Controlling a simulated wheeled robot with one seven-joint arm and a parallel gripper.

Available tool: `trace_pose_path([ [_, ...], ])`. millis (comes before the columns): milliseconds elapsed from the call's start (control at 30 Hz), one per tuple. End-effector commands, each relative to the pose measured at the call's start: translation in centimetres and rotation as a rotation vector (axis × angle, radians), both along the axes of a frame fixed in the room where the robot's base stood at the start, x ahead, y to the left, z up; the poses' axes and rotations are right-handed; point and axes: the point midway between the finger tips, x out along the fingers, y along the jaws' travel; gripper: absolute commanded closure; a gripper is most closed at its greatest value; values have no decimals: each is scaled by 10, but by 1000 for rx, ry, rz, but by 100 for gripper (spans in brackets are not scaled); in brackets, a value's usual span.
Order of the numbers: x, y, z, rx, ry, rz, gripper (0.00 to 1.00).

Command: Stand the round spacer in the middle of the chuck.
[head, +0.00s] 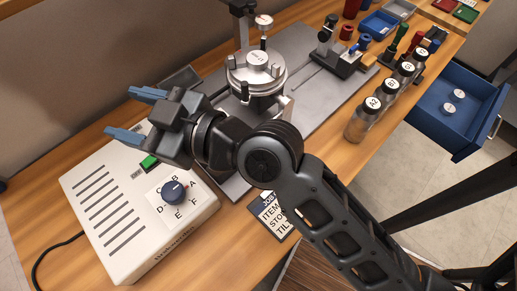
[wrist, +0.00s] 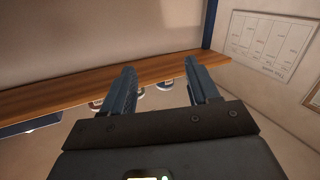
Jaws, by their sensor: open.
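The chuck (head: 240,78) is a round metal fixture on the grey plate at the back of the bench in the head view. A small round metal piece (head: 259,61) with a marked top sits upright on it, about at its middle; it looks like the round spacer, but the mark is too small to read. My gripper (head: 137,114) is open and empty, to the left of the chuck and above the white control box. Its two blue fingers also show in the wrist view (wrist: 162,85), with nothing between them.
The white control box (head: 110,217) has a dial (head: 173,191) and a green button (head: 149,162). Several labelled jars (head: 367,116) line the bench's right side. An open blue drawer (head: 431,118) holds two pale discs (head: 449,107). A clamp-like fixture (head: 335,57) stands behind the jars.

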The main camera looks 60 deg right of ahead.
Motion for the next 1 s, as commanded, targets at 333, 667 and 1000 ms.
trace_pose_path([
  [333,-138,-23,-72,173,167,-221,40],
  [667,-257,-60,-73,156,211,-243,40],
  [1000,-288,-72,-62,143,209,-206,40],
])
